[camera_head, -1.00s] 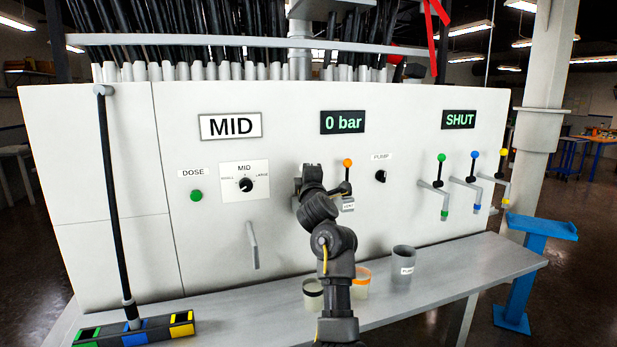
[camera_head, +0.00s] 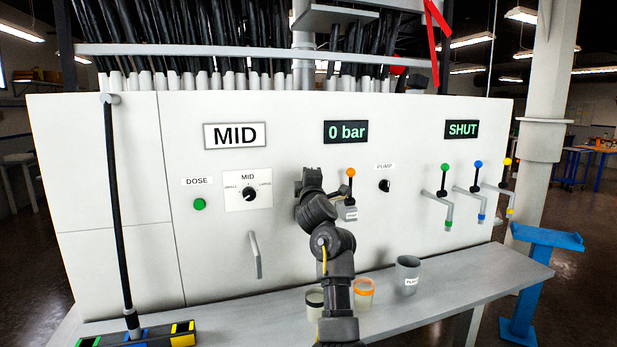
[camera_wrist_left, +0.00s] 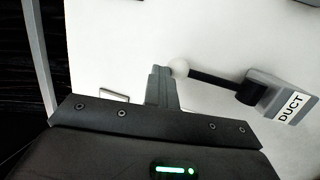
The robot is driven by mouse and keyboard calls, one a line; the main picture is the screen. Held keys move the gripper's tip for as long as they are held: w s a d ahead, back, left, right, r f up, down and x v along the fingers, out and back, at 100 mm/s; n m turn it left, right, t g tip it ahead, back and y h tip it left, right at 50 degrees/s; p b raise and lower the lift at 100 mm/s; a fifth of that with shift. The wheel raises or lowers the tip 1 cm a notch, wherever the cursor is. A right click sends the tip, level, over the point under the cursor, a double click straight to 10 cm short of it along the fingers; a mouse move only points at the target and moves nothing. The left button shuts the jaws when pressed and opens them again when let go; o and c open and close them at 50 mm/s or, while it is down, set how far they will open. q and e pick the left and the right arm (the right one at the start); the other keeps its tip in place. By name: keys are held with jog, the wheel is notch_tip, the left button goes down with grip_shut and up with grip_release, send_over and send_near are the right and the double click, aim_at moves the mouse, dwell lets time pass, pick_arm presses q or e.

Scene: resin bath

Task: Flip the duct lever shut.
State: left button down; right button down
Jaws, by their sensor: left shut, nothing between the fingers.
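In the left wrist view the duct lever (camera_wrist_left: 220,80) has a pale round knob, a black rod and a grey base with a DUCT label. The rod lies roughly level across the picture, knob to the left. My left gripper (camera_wrist_left: 163,72) is shut and empty, its fingertips right beside the knob; I cannot tell if they touch. In the head view my left gripper (camera_head: 310,178) is up against the white panel, and its arm hides part of the panel. An orange-knobbed lever (camera_head: 350,184) stands just right of it; its label is too small to read. My right gripper is not in view.
The panel (camera_head: 290,125) carries a MID sign, a 0 bar display, a SHUT display, a dose button and three coloured-knob taps (camera_head: 480,190) at right. Cups, including a grey one (camera_head: 407,275), stand on the ledge (camera_head: 470,275) below. A spout (camera_head: 255,255) juts out at left.

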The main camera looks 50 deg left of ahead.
pick_arm(q)
jog(key=s+d+r+b, duration=0.1)
jog(key=s+d+r, duration=0.1)
jog(key=s+d, duration=0.5)
jog(key=d, duration=0.4)
jog(key=shift+s+d+r, duration=0.2)
jog(key=shift+s+r, duration=0.2)
